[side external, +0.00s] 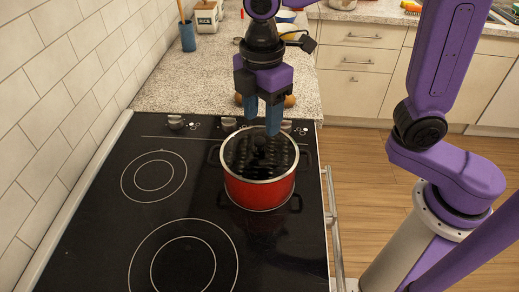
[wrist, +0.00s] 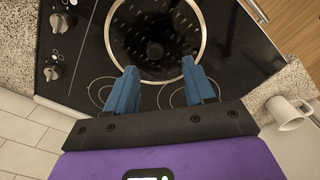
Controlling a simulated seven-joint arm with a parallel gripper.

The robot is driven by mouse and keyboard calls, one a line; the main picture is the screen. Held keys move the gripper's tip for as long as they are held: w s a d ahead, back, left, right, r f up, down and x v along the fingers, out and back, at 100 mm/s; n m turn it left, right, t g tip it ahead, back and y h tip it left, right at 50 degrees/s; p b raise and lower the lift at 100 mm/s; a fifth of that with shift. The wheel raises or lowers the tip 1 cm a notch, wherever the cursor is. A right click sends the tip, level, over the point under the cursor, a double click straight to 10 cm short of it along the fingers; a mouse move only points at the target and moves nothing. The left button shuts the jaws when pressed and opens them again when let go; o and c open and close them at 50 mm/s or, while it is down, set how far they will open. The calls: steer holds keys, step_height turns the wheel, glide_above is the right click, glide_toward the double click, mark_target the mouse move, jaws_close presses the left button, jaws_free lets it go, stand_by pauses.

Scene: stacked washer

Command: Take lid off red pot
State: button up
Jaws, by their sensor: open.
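The red pot (side external: 262,192) stands upright on the back right part of the black cooktop. Its dark, see-through lid (side external: 238,158) sits on top inside a pale rim. The lid's small black knob shows near the middle of the lid (wrist: 180,30) in the wrist view. My gripper (side external: 262,124) points down above the pot, with its blue fingers open. In the wrist view my gripper (wrist: 159,66) has its fingers apart, with the knob appearing between and just beyond the tips. I see no contact with the knob; the exact height gap is unclear.
The black cooktop (side external: 95,225) has bare ring markings to the left and front. Control knobs (side external: 176,122) line its back edge. An oven handle (side external: 333,225) runs along the right side. A white mug (wrist: 288,113) stands on the counter. A tiled wall (side external: 50,100) bounds the left.

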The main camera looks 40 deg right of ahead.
mark_target(259, 140)
steer(key=shift+w+f, duration=0.2)
steer(key=shift+f, duration=1.35)
steer(key=shift+w+f, duration=0.15)
steer(key=shift+f, duration=1.4)
jaws_close()
